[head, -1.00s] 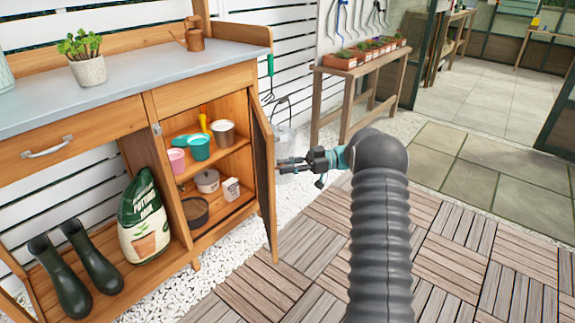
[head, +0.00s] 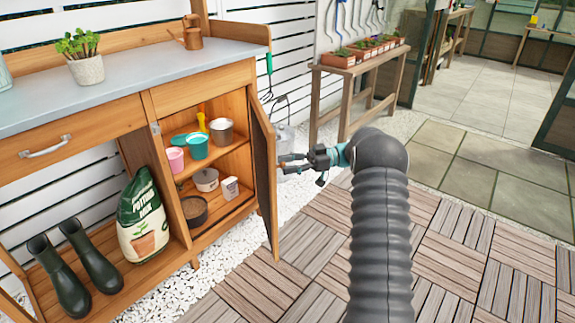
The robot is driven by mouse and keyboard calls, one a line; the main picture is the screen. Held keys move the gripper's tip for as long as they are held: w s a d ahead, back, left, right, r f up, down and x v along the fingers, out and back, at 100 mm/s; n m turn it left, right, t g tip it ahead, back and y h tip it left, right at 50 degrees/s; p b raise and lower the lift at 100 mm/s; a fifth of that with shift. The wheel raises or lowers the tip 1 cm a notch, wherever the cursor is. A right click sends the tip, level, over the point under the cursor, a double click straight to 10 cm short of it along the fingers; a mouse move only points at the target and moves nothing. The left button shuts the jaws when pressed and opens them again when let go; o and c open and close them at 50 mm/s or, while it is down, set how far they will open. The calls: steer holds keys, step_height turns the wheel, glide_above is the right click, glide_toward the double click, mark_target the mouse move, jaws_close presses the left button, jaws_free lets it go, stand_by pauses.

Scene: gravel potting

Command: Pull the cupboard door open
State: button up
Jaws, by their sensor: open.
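The wooden cupboard door (head: 264,175) stands wide open, swung out on the right side of the cupboard. I see its inner face and free edge at a steep angle; its outer face and handle are hidden. My gripper (head: 283,164) is just right of the door's edge, at about mid height, with its fingers pointing left towards the door. The jaws are open, and no object shows between them. I cannot tell whether a fingertip touches the door. Inside the cupboard, the upper shelf holds a pink cup (head: 175,159), a teal pot (head: 197,146) and a metal pot (head: 221,130).
A potting mix bag (head: 141,217) and green boots (head: 60,277) stand to the left. A plant bench (head: 358,72) is behind. The decking (head: 270,290) before the door is clear.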

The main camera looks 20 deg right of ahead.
steer(key=d, duration=0.7)
steer(key=shift+d, duration=0.25)
